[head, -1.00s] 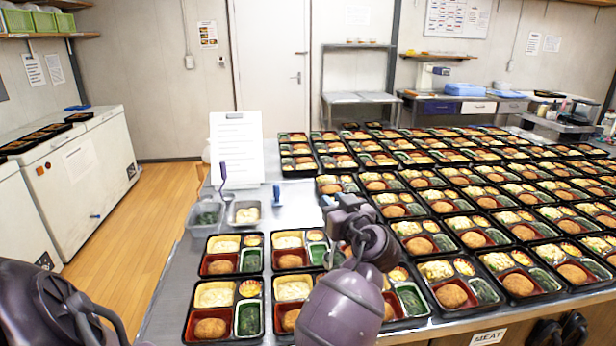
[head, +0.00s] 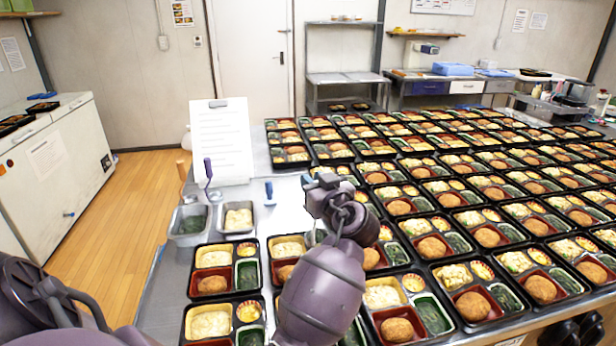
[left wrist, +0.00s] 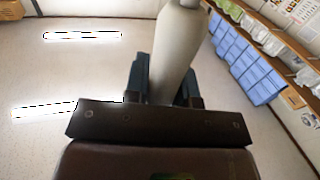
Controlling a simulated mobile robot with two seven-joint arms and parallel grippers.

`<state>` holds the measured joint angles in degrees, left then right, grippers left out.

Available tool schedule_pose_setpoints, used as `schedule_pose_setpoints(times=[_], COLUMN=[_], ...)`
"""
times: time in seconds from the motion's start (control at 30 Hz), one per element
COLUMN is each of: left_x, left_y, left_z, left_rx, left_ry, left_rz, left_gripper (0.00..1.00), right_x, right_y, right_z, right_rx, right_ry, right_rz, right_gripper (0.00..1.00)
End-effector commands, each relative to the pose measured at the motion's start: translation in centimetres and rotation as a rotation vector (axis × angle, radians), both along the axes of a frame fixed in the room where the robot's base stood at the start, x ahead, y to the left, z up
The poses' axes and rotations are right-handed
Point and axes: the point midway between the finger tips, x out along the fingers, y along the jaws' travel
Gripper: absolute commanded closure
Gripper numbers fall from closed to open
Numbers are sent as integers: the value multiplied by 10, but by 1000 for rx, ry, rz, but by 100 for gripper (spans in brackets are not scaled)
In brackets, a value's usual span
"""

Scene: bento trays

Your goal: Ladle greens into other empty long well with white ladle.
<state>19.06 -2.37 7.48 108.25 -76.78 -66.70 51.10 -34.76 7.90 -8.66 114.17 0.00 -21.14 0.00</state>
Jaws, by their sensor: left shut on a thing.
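My left gripper (head: 322,190) is above the near trays, right of the food bins. In the left wrist view it is shut on a cream-white handle (left wrist: 176,55), which looks like the white ladle's. The ladle's bowl cannot be made out. A bin of dark greens (head: 176,238) stands at the left of the counter. The nearest bento trays (head: 193,262) have a long green-rimmed well (head: 238,274) on the right; the ones I can see clearly hold greens. My arm hides parts of the middle trays, and I cannot pick out an empty long well. My right gripper is not in view.
A bin of pale food (head: 238,232) stands right of the greens, with a purple-handled utensil (head: 208,172) by it. A blue-handled utensil (head: 269,190) and a white board (head: 220,140) are behind. Filled trays crowd the right. A narrow counter strip (head: 165,300) is bare.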

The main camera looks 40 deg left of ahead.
Motion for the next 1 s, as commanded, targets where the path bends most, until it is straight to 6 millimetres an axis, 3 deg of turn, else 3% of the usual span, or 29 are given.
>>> schedule_pose_setpoints(times=[0.27, 0.67, 1.0], left_x=[0, 0, 23], left_y=[0, 0, -11], left_z=[-9, -38, -37], left_rx=[2, 1, 73], left_ry=[1, 2, 149], left_rz=[0, -1, -1], left_gripper=[100, 100, 100], right_x=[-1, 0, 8], right_y=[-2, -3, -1], right_z=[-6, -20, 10], right_rx=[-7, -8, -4], right_ry=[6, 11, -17], right_rz=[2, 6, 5], right_gripper=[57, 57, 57])
